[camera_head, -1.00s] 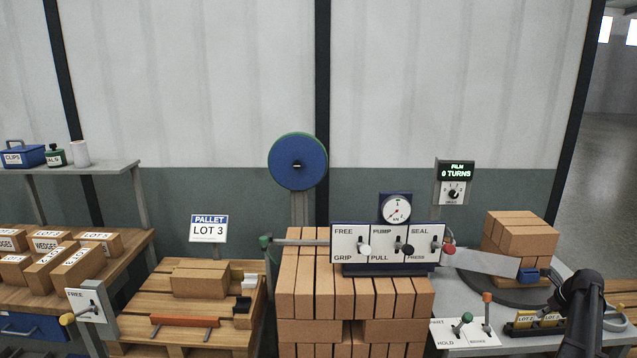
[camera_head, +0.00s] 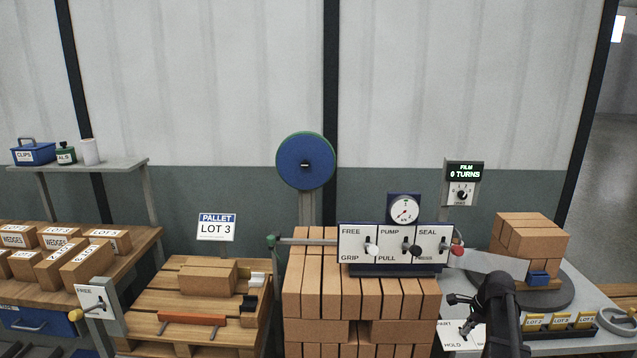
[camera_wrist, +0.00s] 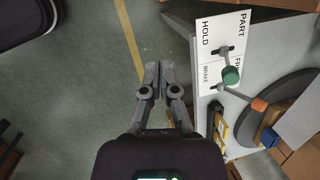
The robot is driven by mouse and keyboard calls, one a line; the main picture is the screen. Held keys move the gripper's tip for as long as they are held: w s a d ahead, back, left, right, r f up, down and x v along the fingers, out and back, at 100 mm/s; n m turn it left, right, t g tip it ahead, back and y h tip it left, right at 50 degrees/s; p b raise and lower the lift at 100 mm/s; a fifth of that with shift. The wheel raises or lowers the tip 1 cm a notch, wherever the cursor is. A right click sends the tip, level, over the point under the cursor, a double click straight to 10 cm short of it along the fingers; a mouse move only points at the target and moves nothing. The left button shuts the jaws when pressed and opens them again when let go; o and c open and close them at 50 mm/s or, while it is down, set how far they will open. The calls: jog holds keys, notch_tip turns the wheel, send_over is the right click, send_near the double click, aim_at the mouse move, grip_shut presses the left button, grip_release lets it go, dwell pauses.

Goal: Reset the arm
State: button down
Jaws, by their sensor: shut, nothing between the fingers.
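My gripper (camera_wrist: 158,78) is shut and empty in the wrist view. Its fingertips meet over the bare grey floor, just left of the grey bench that bears the PART/HOLD plate (camera_wrist: 222,45). In the head view my dark arm stands at the lower right, in front of that bench. The gripper's fingers (camera_head: 460,306) show there as a small dark shape pointing left, overlapping the PART/HOLD plate in the picture.
The grey bench (camera_head: 575,277) carries a turntable with stacked bricks (camera_head: 530,245) and yellow lot tags (camera_head: 560,321). A brick stack (camera_head: 320,300) stands left of my arm under the FREE/PUMP/SEAL panel (camera_head: 358,243). Farther left is the LOT 3 pallet (camera_head: 180,285).

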jog(key=s+a+n, duration=0.5)
jog(key=a+n, duration=0.1)
jog(key=a, duration=0.3)
jog(key=s+a+n+g+h, duration=0.1)
jog(key=s+a+n, duration=0.4)
jog(key=a, duration=0.5)
jog(key=s+a+n+g+h, duration=0.1)
jog(key=s+a+n, duration=0.5)
jog(key=a+n, duration=0.3)
jog(key=shift+a+f, duration=0.35)
jog(key=shift+a, duration=0.2)
